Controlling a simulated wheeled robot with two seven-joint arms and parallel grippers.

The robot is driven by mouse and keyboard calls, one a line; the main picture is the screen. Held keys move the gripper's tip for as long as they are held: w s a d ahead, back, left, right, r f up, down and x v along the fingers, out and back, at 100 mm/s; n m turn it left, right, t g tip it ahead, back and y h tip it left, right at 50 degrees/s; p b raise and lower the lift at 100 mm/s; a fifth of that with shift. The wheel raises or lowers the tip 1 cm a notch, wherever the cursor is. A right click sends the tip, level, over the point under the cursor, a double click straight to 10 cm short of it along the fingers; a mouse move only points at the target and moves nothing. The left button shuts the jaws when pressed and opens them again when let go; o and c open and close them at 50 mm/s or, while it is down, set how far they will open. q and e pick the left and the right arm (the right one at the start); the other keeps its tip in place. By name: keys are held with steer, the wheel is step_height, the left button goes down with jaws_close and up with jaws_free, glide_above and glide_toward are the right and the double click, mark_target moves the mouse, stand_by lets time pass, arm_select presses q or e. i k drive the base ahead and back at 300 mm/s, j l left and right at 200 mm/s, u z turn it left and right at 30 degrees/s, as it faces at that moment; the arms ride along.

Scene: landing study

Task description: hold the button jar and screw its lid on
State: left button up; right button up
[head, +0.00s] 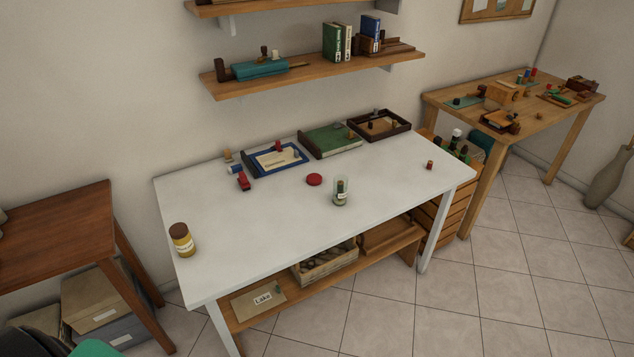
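A small clear glass jar (340,192) with a pale label and dark contents stands upright on the white table (262,232), right of its middle. I take it to be the button jar; its contents are too small to make out. No lid shows on it. A round red lid (314,180) lies flat on the table just left of and behind the jar, apart from it. Neither of my grippers is in view.
A yellow jar with a brown lid (182,240) stands near the table's left edge. A small red object (243,181), a blue-edged tray (276,160), a green book (331,140) and a dark tray (380,125) line the back. The front middle is clear.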

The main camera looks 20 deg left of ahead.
mark_target(339, 189)
steer(key=i+l+u, duration=0.15)
steer(key=i+l, duration=0.2)
steer(key=i+l+u, duration=0.2)
steer(key=i+l, duration=0.2)
steer(key=i+l+u, duration=0.15)
steer(key=i+l, duration=0.2)
steer(key=l, duration=0.2)
steer(key=i+l+u, duration=0.2)
steer(key=l, duration=0.3)
steer(key=i, duration=0.1)
